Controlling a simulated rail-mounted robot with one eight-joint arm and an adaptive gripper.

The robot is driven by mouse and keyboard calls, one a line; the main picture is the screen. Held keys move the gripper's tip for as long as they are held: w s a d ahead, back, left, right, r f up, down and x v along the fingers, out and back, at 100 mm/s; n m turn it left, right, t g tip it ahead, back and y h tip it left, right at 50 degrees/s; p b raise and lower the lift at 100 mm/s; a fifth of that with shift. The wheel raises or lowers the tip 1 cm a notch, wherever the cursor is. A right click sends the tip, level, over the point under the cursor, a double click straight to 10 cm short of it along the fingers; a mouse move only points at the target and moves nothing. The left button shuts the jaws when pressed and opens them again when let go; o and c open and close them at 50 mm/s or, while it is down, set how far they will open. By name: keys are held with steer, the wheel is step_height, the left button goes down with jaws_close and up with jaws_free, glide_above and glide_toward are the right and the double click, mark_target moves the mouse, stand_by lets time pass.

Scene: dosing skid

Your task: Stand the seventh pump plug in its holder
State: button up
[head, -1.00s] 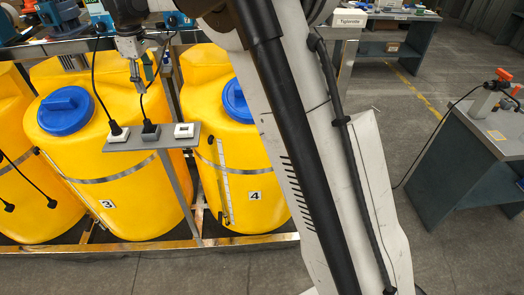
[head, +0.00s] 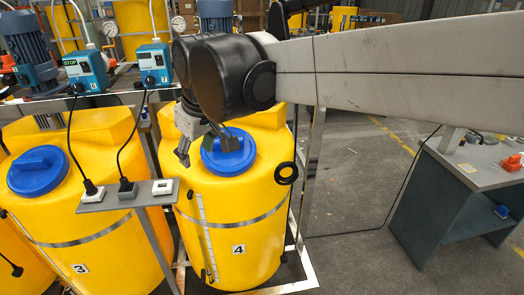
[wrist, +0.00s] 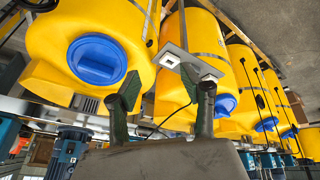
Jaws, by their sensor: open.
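The pump marked 7 (head: 154,66) is a blue box on the upper frame. The white right-hand holder (head: 162,187) looks empty; a white holder with a square opening shows in the wrist view (wrist: 205,68). My gripper (head: 184,153) is right of the shelf, before tank 4, with nothing seen in it. In the wrist view its two fingers (wrist: 163,98) stand wide apart.
Another black plug (head: 91,187) with its cable stands in the left holder. Yellow tank 4 (head: 240,215) with a blue lid (head: 229,150) is close behind my gripper. A frame post (head: 313,165) stands at right. A workbench (head: 460,200) is farther right, with open floor between.

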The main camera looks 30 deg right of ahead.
steer(key=s+d+f+m+t, duration=0.1)
steer(key=s+d+f+m, duration=0.1)
steer(key=s+f, duration=0.2)
steer(key=s+d+f+m+t, duration=0.1)
steer(key=s+f, duration=0.3)
steer(key=s, duration=0.6)
steer(key=shift+s+d+f+m, duration=0.15)
steer(key=shift+d+f+m, duration=0.1)
steer(key=shift+d+m, duration=0.45)
steer(key=shift+f, duration=0.1)
step_height(320, 180, down, 6)
steer(key=b, duration=0.6)
steer(key=shift+f+b, duration=0.25)
steer(key=shift+b, duration=0.1)
